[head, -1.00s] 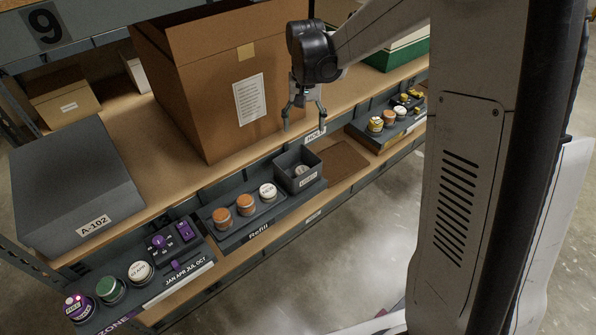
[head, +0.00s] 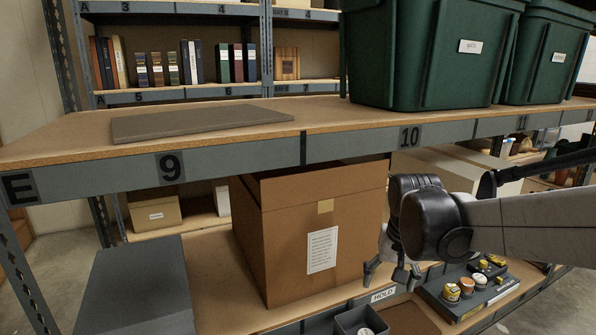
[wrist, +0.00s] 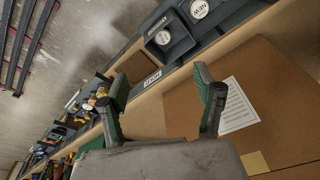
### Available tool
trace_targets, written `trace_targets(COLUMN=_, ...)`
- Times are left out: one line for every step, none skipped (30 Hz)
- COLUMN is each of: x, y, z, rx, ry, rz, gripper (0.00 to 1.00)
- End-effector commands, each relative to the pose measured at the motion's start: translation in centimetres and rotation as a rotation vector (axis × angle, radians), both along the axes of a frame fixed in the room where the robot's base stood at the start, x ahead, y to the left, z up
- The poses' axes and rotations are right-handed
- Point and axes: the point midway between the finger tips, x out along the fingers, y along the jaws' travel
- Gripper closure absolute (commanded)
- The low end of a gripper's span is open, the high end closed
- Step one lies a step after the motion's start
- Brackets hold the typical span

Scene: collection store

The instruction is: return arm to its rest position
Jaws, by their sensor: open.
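My gripper (head: 393,272) hangs from my arm at the right of the head view, in front of the right side of the large cardboard box. Its fingers point down and are apart, with nothing between them. In the wrist view my gripper (wrist: 163,105) shows two green-and-grey fingers spread wide. The edge of the shelf with the HOLD label (wrist: 152,82) and the cardboard box (wrist: 270,100) lie beyond them. My arm reaches in from the right edge of the head view.
The cardboard box (head: 290,245) stands on the lower shelf beside a grey box (head: 135,285). The upper shelf edge (head: 240,155) runs above my arm, bearing green bins (head: 415,50). A dark bin (head: 360,320) and a tray of small jars (head: 470,288) are below.

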Motion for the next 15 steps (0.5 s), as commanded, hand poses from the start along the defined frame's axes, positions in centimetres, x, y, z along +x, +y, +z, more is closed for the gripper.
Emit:
trace_targets(x=-1.2, y=0.0, z=0.7, rx=-0.002, ry=-0.020, rz=0.008, gripper=0.35)
trace_targets(x=-1.8, y=0.0, z=1.0, rx=-0.003, ry=-0.032, rz=0.013, gripper=0.35)
trace_targets(x=-2.6, y=0.0, z=1.5, rx=-0.005, ry=-0.049, rz=0.018, gripper=0.35)
trace_targets(x=-3.2, y=0.0, z=1.8, rx=-0.005, ry=-0.061, rz=0.022, gripper=0.35)
trace_targets(x=-3.8, y=0.0, z=2.0, rx=-0.007, ry=-0.074, rz=0.026, gripper=0.35)
trace_targets(x=-4.6, y=0.0, z=2.4, rx=-0.009, ry=-0.090, rz=0.033, gripper=0.35)
trace_targets(x=-5.1, y=0.0, z=2.6, rx=-0.010, ry=-0.102, rz=0.038, gripper=0.35)
trace_targets(x=-5.7, y=0.0, z=2.8, rx=-0.012, ry=-0.115, rz=0.042, gripper=0.35)
trace_targets(x=-6.5, y=0.0, z=3.1, rx=-0.014, ry=-0.130, rz=0.048, gripper=0.35)
trace_targets(x=-7.1, y=0.0, z=3.3, rx=-0.016, ry=-0.143, rz=0.052, gripper=0.35)
trace_targets(x=-7.7, y=0.0, z=3.4, rx=-0.016, ry=-0.155, rz=0.057, gripper=0.35)
trace_targets(x=-8.4, y=0.0, z=3.6, rx=-0.019, ry=-0.172, rz=0.062, gripper=0.35)
trace_targets(x=-9.0, y=0.0, z=3.7, rx=-0.021, ry=-0.184, rz=0.067, gripper=0.35)
trace_targets(x=-9.6, y=0.0, z=3.8, rx=-0.023, ry=-0.196, rz=0.072, gripper=0.35)
trace_targets(x=-10.3, y=0.0, z=3.9, rx=-0.026, ry=-0.213, rz=0.077, gripper=0.35)
